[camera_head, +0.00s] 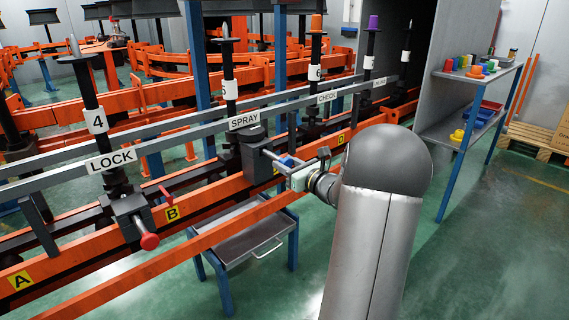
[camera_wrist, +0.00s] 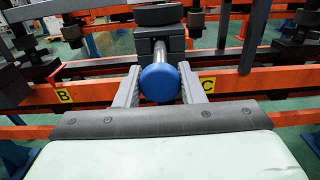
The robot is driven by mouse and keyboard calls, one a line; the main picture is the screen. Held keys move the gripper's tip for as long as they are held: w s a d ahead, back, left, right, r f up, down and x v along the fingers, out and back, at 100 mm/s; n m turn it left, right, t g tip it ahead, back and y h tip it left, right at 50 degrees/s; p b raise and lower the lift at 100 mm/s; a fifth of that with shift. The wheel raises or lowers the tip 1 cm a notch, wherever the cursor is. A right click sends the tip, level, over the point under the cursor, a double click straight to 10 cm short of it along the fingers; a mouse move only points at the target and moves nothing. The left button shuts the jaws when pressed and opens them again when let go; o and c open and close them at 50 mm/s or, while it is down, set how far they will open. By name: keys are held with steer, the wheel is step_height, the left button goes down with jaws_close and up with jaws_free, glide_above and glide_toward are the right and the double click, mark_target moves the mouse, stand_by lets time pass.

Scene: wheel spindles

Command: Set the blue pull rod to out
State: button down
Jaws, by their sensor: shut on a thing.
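The blue pull rod ends in a round blue knob (camera_wrist: 159,84), which sits between the two grey fingers of my gripper (camera_wrist: 160,82) in the wrist view. A short grey shaft shows between the knob and its dark block (camera_wrist: 160,38). In the head view the blue knob (camera_head: 287,161) is partly hidden by my gripper (camera_head: 290,168). There the shaft (camera_head: 270,154) runs out of the dark block (camera_head: 254,150) below the SPRAY label (camera_head: 244,121). My gripper is shut on the knob.
A red-knobbed rod (camera_head: 148,240) sticks out at the LOCK station (camera_head: 111,160) to the left. An orange rail (camera_head: 190,260) runs in front, above a grey tray table (camera_head: 245,235). A blue-legged shelf (camera_head: 465,100) stands at right. Green floor there is clear.

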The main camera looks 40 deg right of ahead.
steer(key=c, duration=1)
jaws_free()
steer(key=shift+s, duration=0.25)
steer(key=s+p, duration=0.4)
steer(key=s, duration=1.3)
steer(key=shift+s+d, duration=0.25)
steer(key=shift+d, duration=0.1)
